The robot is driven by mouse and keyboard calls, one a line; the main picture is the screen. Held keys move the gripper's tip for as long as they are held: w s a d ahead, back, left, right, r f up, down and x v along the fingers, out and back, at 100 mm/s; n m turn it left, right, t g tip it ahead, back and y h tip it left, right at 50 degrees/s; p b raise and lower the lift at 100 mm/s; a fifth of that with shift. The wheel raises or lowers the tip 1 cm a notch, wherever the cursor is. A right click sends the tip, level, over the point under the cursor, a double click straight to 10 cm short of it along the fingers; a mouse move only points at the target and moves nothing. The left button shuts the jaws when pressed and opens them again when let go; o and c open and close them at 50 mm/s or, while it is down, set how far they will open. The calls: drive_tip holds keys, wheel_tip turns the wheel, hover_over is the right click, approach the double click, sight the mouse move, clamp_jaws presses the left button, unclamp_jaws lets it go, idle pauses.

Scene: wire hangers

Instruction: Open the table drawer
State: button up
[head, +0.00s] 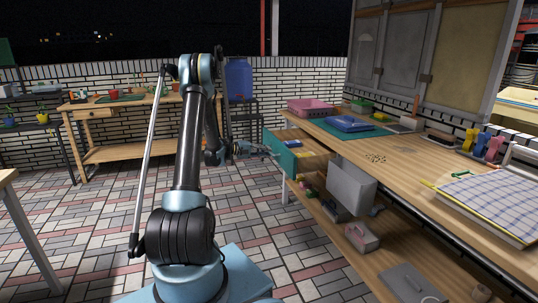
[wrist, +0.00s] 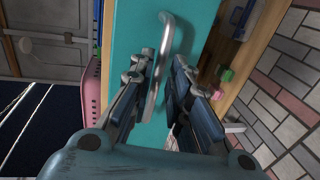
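The table drawer has a teal front (head: 281,153) at the left end of the long wooden table. It stands out from the table, and its wooden inside with small items shows in the head view. In the wrist view the teal front (wrist: 130,40) fills the upper middle, with a curved metal handle (wrist: 163,62) on it. My gripper (head: 268,151) is at the drawer front. In the wrist view my gripper (wrist: 168,85) has its fingers apart, with the handle between them. I cannot tell whether either finger touches it.
The long wooden table (head: 405,175) holds a pink bin (head: 309,107), a teal mat and tools. A workbench (head: 130,103) and a blue container (head: 238,79) stand behind. The tiled floor (head: 100,215) is clear on the left.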

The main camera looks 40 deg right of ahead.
drive_tip(key=v, duration=0.8)
drive_tip(key=shift+a, duration=0.3)
drive_tip(key=shift+w, duration=0.1)
drive_tip(key=s+a+r+n+t+y, duration=0.1)
drive_tip(key=s+a+r+t+y, duration=0.2)
drive_tip(key=a, duration=0.6)
drive_tip(key=s+a+r+t+y, duration=0.1)
drive_tip(key=s+a+r, duration=0.1)
drive_tip(key=a+r, duration=0.5)
drive_tip(key=s+a+r+n+t+y, duration=0.1)
drive_tip(key=s+a+r+y, duration=0.15)
drive_tip(key=a, duration=0.75)
drive_tip(key=s+a+f+n+t+y, duration=0.1)
drive_tip(key=s+a+f+y, duration=0.3)
drive_tip(key=s+a, duration=0.7)
drive_tip(key=s+a+f+n+t+y, duration=0.1)
drive_tip(key=s+a+f+y, duration=0.3)
drive_tip(key=s+a, duration=0.8)
drive_tip(key=a+f, duration=0.1)
drive_tip(key=a, duration=0.4)
drive_tip(key=shift+s+a+f+t, duration=0.15)
drive_tip(key=shift+s+a+t, duration=0.1)
drive_tip(key=shift+t, duration=0.15)
